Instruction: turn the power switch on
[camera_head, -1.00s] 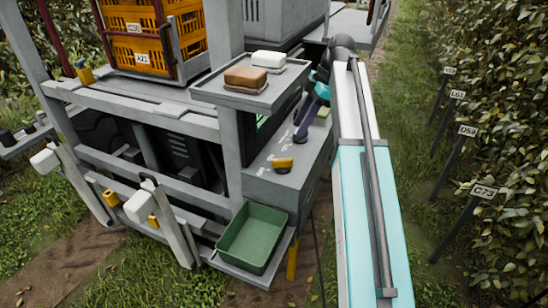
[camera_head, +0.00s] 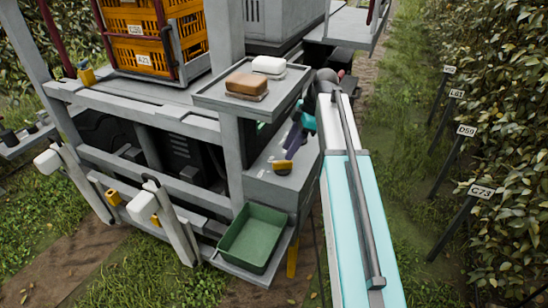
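A grey control box (camera_head: 258,187) sits at the machine's near right corner, with small white markings on top. A yellow-orange knob (camera_head: 282,168), which looks like the power switch, is on its top near the front edge. My gripper (camera_head: 289,153), dark with purple and teal parts, reaches down over the box just behind the knob. Its tip seems very close to the knob; I cannot tell whether it touches. The fingers are too small and dark to show whether they are open or shut. The switch's setting cannot be read.
A grey shelf (camera_head: 212,97) with a brown block (camera_head: 247,84) and a white block (camera_head: 269,66) overhangs the box's back left. A green tray (camera_head: 228,244) sits below in front. Leafy trees with row signs (camera_head: 481,191) stand right, beyond open grass.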

